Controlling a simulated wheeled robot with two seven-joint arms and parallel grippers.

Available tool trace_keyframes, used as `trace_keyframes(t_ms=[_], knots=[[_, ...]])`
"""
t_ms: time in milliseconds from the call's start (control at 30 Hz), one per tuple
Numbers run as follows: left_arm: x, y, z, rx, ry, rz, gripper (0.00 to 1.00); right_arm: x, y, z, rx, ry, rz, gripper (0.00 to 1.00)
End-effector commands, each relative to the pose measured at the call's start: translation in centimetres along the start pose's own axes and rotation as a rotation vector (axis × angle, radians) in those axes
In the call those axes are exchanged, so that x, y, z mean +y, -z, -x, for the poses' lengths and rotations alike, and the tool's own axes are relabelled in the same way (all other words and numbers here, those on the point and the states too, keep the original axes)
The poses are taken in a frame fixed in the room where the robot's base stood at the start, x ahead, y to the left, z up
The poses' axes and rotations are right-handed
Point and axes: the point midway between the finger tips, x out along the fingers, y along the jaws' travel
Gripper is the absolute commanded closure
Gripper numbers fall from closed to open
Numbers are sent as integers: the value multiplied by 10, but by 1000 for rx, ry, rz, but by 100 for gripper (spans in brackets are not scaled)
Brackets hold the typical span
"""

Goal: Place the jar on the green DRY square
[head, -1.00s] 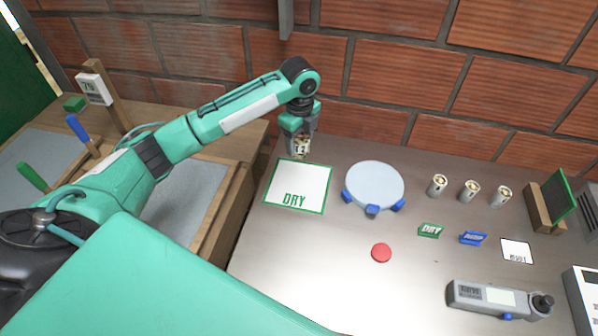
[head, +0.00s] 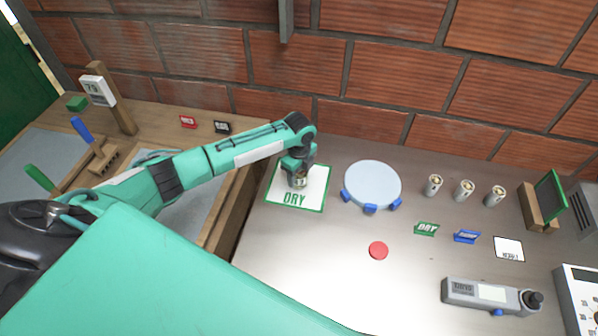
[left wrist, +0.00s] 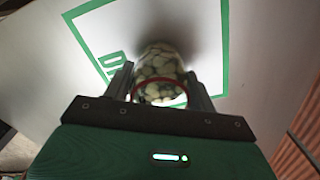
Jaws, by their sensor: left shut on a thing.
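The green-bordered white DRY square (head: 313,203) lies flat at the left part of the metal table. My left gripper (head: 298,180) is over the square, shut on the jar (head: 300,182). In the left wrist view the jar (left wrist: 160,72) is clear glass with pale beans and a red ring, between the two fingers (left wrist: 160,88). The jar is within the square's outline (left wrist: 222,80) or just above it; I cannot tell whether its base touches. My right gripper is not in view.
A pale blue round disc (head: 373,184) with blue feet stands right of the square. A brick wall (head: 380,70) closes the back.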

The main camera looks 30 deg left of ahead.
Motion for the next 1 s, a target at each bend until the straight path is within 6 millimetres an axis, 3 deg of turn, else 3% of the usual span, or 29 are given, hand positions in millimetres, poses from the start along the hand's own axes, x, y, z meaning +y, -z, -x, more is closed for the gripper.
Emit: trace_keyframes(t_ms=[233, 267, 367, 767, 1000], knots=[[0, 0, -3, 0, 0, 0, 74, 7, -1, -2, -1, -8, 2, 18], [0, 0, -4, 0, 0, 0, 41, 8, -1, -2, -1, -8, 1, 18], [0, 0, -3, 0, 0, 0, 21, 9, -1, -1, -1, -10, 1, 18], [0, 0, 5, 0, 0, 0, 21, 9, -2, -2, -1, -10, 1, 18], [-2, 0, 49, 0, 4, -1, 21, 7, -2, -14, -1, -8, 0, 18]])
